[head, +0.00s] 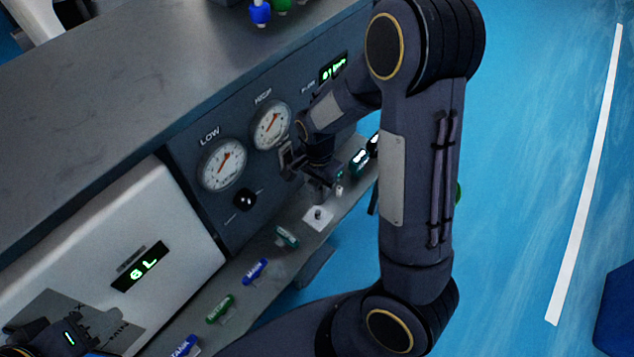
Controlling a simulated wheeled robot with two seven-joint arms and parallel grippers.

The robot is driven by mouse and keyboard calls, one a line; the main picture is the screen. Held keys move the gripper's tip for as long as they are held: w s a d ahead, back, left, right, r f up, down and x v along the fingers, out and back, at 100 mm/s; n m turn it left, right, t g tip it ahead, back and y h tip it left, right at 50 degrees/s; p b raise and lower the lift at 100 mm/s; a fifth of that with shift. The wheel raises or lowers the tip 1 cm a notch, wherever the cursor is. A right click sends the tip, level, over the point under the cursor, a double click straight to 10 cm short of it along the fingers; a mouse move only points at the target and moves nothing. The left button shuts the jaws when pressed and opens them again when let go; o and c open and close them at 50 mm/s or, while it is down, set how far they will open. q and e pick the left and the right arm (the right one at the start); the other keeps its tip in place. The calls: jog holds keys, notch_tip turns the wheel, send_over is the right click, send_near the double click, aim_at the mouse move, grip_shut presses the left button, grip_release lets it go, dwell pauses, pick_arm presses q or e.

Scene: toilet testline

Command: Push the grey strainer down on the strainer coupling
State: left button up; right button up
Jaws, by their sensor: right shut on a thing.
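My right arm reaches up and over to the sloping shelf of the testline. My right gripper (326,193) points down just above a small white plate (318,218) with a dark stub in its middle. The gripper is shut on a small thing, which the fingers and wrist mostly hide. I cannot tell whether this is the grey strainer, or whether it touches anything below. I cannot make out the strainer coupling for certain; the stub may be it. Part of my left gripper (62,342) shows at the lower left corner; its fingers are not clear.
The panel carries a LOW gauge (223,164), a second gauge (271,125) and a black knob (245,200). A blue valve (255,271) and a green valve (220,308) line the shelf. A white tank (120,255) stands left. Blue floor lies open to the right.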

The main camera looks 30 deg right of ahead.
jog(key=shift+f+b, duration=2.3)
jog(key=shift+f, duration=0.45)
jog(key=shift+p, duration=0.3)
jog(key=shift+f+b, duration=1.2)
jog(key=shift+f, duration=0.45)
jog(key=o, duration=1.1)
notch_tip(320, 180, up, 7)
jog(key=p, duration=0.3)
jog(key=shift+r+p, duration=0.3)
jog(key=shift+r, duration=0.1)
